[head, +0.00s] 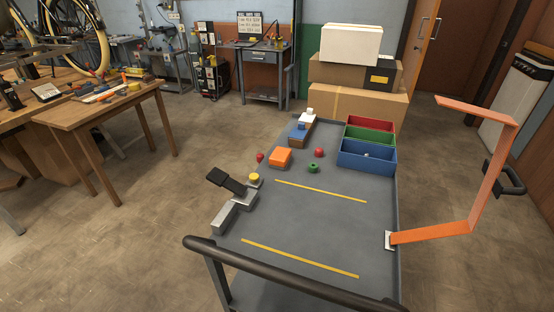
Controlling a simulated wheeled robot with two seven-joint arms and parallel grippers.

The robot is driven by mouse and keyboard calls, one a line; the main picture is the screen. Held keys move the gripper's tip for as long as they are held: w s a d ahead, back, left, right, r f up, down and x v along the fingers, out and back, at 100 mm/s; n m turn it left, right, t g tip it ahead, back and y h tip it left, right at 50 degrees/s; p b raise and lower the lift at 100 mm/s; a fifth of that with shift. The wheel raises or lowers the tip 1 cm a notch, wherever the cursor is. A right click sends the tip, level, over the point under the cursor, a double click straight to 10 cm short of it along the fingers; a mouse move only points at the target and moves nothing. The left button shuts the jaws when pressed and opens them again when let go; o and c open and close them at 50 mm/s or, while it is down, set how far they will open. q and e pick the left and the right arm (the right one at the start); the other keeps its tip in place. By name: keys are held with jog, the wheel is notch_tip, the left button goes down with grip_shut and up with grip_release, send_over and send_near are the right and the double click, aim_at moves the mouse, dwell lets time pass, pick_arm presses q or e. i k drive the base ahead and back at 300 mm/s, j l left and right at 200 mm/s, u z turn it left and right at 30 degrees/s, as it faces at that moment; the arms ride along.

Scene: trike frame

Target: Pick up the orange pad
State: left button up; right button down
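The orange pad (281,155) is a small orange block-like piece lying on the grey cart top (310,215), near its left edge. It sits left of a red ball-like piece (319,152) and a green ring-like piece (313,168). Nothing covers it from this view. Neither of my grippers is in view, so their distance from the pad and their opening do not show.
Red, green and blue bins (367,157) stand at the cart's back right. Grey blocks with a black plate (226,181) are at its left edge. An orange bent bar (484,180) rises at the right. A dark handle (270,262) crosses the front. The cart's middle is clear.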

aim_at(279, 158)
jog(key=i+j+z, duration=0.1)
jog(key=j, duration=0.25)
jog(key=i+j+z, duration=0.25)
jog(key=j, duration=0.4)
jog(key=i+j+z, duration=0.1)
jog(key=j, duration=0.3)
jog(key=i+j+z, duration=0.1)
jog(key=j, duration=0.25)
jog(key=i, duration=0.1)
